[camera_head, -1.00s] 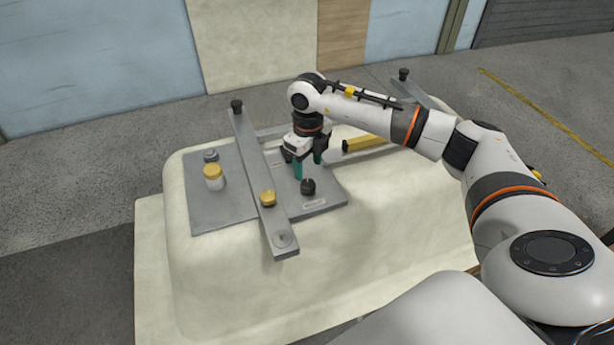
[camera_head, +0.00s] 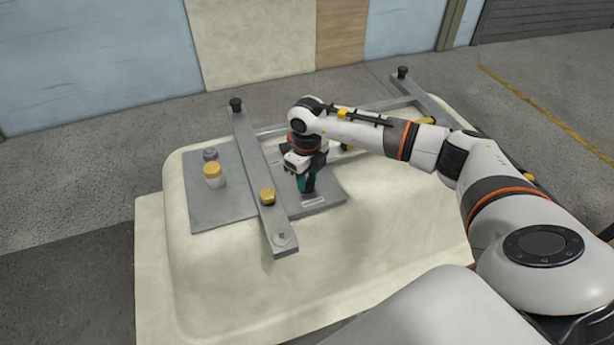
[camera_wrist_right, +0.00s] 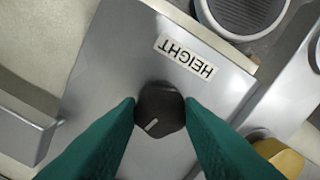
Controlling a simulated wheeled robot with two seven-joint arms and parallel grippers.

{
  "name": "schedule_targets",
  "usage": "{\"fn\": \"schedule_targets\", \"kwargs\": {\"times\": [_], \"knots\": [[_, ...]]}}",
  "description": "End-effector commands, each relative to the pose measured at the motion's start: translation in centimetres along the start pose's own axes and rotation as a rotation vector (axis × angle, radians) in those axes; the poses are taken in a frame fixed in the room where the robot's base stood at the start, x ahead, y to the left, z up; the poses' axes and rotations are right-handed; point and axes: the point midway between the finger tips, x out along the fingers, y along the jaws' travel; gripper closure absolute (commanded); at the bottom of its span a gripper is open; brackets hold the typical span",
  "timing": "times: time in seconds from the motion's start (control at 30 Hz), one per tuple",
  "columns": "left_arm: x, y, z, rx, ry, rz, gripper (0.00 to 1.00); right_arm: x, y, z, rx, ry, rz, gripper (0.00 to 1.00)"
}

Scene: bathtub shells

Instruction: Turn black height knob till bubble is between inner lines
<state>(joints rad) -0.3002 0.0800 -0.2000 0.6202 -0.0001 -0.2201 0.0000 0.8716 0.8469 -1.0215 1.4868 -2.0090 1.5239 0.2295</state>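The black height knob (camera_wrist_right: 160,112) stands on a grey plate (camera_wrist_right: 105,80) beside a white HEIGHT label (camera_wrist_right: 186,57). A light pointer mark shows on its top. My right gripper (camera_wrist_right: 160,104) has its green fingers on either side of the knob, close against it. The right gripper in the head view (camera_head: 306,186) is down at the plate and mostly hides the knob. I cannot make out a bubble or its inner lines in either view. My left gripper is not in view.
A grey bar (camera_head: 255,160) crosses the plate, with a yellow knob (camera_head: 267,196) on it and a round fitting (camera_head: 282,238) at its near end. The cream tub shell (camera_head: 360,245) lies underneath.

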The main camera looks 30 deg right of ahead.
Motion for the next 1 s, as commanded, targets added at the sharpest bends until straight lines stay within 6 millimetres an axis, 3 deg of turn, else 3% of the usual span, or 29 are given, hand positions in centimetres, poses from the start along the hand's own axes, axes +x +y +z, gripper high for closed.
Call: {"fn": "schedule_targets", "kwargs": {"times": [0.4,0.73,0.77,0.8,0.87,1.0], "knots": [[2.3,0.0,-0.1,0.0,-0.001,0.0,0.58,0.1,0.0,-0.1,-0.26,0.003,0.001,0.89],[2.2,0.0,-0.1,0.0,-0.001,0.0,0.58,-0.1,0.0,-0.1,-0.281,0.002,0.0,0.89],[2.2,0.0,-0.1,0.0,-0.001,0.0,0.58,-0.1,0.0,-0.1,-0.28,0.002,0.0,0.62],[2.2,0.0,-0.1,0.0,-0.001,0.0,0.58,-0.1,0.0,-0.1,-0.28,0.003,0.0,0.55],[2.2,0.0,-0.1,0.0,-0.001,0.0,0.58,-0.1,0.0,-0.1,-0.28,0.002,0.0,0.45],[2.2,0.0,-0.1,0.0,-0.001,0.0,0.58,-0.1,0.0,-0.1,-0.279,0.001,0.0,0.45]]}}
